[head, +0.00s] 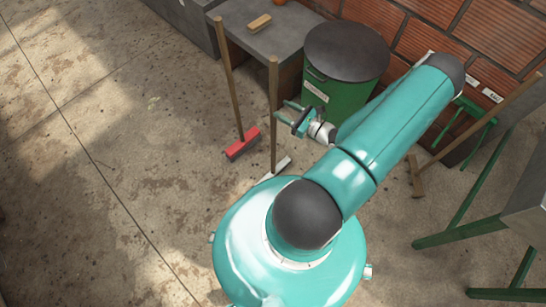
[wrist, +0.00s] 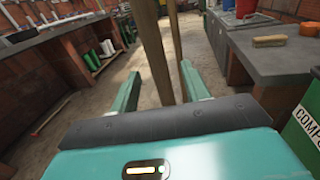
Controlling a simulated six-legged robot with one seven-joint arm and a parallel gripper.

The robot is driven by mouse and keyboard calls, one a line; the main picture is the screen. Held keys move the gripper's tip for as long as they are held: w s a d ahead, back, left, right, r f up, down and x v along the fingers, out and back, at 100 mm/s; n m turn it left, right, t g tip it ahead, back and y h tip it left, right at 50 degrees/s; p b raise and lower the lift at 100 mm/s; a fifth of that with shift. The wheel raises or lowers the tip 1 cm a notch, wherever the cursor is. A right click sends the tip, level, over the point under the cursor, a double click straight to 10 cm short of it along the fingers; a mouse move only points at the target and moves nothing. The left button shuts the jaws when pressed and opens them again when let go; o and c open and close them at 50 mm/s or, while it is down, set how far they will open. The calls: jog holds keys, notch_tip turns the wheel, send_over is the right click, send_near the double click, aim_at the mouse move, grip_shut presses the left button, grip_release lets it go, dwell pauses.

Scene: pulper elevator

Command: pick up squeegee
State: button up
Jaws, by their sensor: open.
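The tool with a wooden handle (head: 274,90) and a pale, narrow head (head: 281,166) looks like the squeegee. It stands nearly upright, its head on the floor and partly hidden behind my arm's base. My gripper (head: 283,110) is open at mid-height of this handle, with its fingertips close to it. In the wrist view the near wooden handle (wrist: 152,45) shows between the two spread fingers of my gripper (wrist: 158,75), toward the tips. I cannot tell whether either finger touches it.
A broom with a red head (head: 243,144) stands to the left. A green bin (head: 335,100) with a dark lid is behind my gripper. A grey counter (head: 242,15) holds a brush (head: 259,22). Another wooden-headed tool (head: 415,175) leans at right. Floor at left is clear.

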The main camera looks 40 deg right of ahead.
aim_at(273, 104)
jog(key=x, duration=0.5)
jog(key=shift+a+r, duration=0.15)
jog(key=shift+r, duration=0.05)
grip_shut()
dwell(1.1)
